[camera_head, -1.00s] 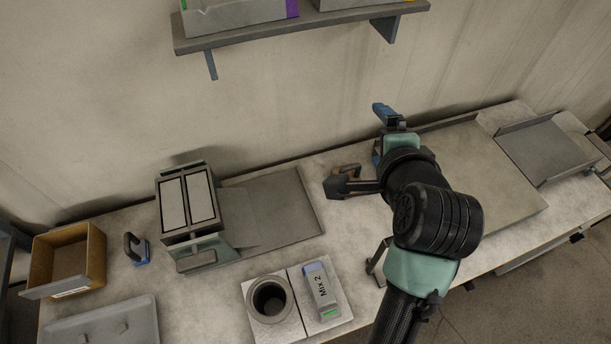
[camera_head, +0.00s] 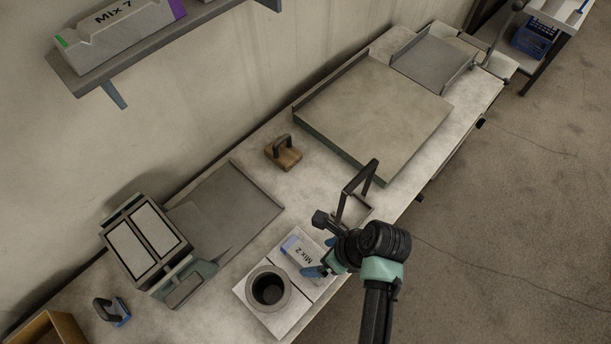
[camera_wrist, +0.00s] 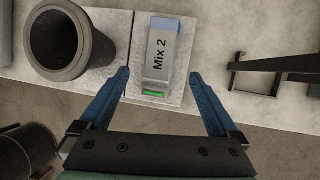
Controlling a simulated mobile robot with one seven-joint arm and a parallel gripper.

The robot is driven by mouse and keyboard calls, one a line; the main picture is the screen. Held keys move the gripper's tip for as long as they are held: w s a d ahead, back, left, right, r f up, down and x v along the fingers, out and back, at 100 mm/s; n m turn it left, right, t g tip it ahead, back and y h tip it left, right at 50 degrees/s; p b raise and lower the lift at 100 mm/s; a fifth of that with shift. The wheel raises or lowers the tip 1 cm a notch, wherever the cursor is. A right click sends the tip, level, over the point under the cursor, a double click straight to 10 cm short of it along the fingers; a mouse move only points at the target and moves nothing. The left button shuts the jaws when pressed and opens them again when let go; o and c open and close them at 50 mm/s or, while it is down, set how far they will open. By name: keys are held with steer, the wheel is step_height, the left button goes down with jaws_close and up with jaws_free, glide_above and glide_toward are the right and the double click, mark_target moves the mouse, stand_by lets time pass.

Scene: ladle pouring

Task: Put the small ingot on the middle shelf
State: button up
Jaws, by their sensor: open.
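The small ingot is a grey block labelled "Mix 2" (camera_head: 299,250) with a blue end. It lies on a pale square slab beside the round dark crucible (camera_head: 268,288). In the wrist view the ingot (camera_wrist: 162,58) lies ahead of my open gripper (camera_wrist: 160,85), between the lines of its two blue fingers, and the gripper holds nothing. In the head view my gripper (camera_head: 320,258) is close to the ingot and partly covers it. A wall shelf (camera_head: 150,58) at the upper left carries a larger block labelled "Mix 7" (camera_head: 118,25). I cannot tell whether this is the middle shelf.
A dark metal frame (camera_head: 355,195) stands just beyond my gripper. A wooden-based handled tool (camera_head: 283,152) and a large flat plate (camera_head: 375,110) lie farther back. A twin-panel box machine (camera_head: 147,243) stands at the left. The bench edge drops to open floor at the right.

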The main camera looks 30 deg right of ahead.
mark_target(308, 257)
steer(key=shift+p+x, duration=0.45)
steer(key=shift+x, duration=2.45)
steer(key=shift+w+r, duration=0.1)
jaws_close()
